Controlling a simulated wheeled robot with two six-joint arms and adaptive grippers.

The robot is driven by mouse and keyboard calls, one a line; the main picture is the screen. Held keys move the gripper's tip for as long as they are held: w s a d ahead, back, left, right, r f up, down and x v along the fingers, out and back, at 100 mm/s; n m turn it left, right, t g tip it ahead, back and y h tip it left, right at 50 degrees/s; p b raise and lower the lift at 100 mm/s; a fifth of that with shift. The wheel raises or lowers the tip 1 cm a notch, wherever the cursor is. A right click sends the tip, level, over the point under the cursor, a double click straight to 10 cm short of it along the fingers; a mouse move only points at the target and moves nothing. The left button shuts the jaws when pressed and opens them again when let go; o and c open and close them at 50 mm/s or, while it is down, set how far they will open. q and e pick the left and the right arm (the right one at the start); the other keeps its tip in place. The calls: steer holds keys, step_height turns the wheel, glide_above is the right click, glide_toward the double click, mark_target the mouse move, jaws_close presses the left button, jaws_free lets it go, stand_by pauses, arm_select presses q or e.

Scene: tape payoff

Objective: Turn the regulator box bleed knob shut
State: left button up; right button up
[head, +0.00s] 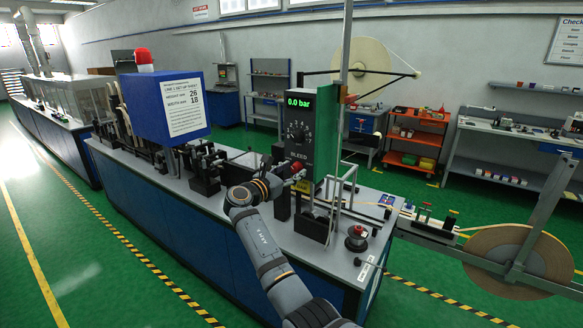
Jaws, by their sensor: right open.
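The regulator box (325,130) stands upright on the bench, with a dark front face and a green side. Its green display (299,101) reads 0.0 bar. A dark round dial with numbers (297,133) sits below the display. Under the BLEED label is a small red bleed knob (294,167). My right gripper (288,173) is open at the red knob, seen small and from behind. I cannot tell whether its fingers touch the knob. The gripper partly hides the knob and the lower front of the box. My left gripper is not in view.
A blue box with a white notice (184,107) and a red lamp (143,57) stands left of the regulator box. Several dark fixtures and thin metal posts crowd the bench top (245,222). A large tape reel (515,258) is at the right.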

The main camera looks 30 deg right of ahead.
jaws_close()
stand_by(0.4)
